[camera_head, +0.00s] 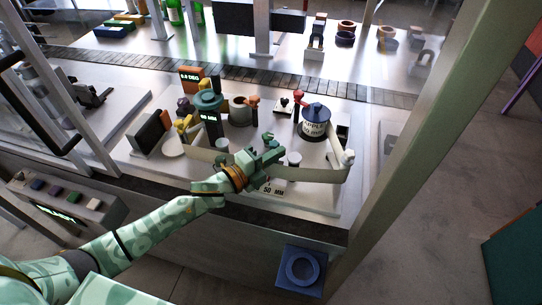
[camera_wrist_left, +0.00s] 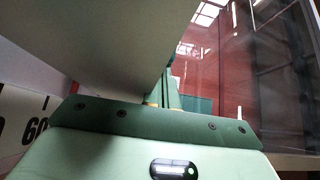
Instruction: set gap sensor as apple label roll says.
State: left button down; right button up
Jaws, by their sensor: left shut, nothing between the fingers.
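The apple label roll (camera_head: 314,122) stands upright at the right of the machine, white with a blue top. Its print seems to read "APPLE" above a figure in mm that is too small to read surely. A white scale plate (camera_head: 273,188) marked "50 MM" shows below my left gripper (camera_head: 270,146). In the left wrist view, part of a white scale (camera_wrist_left: 25,122) shows "60" at the left. My left gripper is shut and empty, over the front of the machine beside the label web. The gap sensor is not clearly made out; my gripper may hide it. My right gripper is not in view.
The pale label web (camera_head: 315,174) runs along the front to a white roller post (camera_head: 347,158). A teal-topped unit (camera_head: 208,100) and a dark block (camera_head: 148,133) stand left. A grey frame post (camera_head: 400,150) rises at the right. A conveyor (camera_head: 200,72) runs behind.

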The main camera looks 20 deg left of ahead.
pick_arm(q)
jog(key=a, duration=0.9)
jog(key=shift+b, duration=0.3)
jog(key=shift+a, duration=0.1)
jog(key=shift+a, duration=0.1)
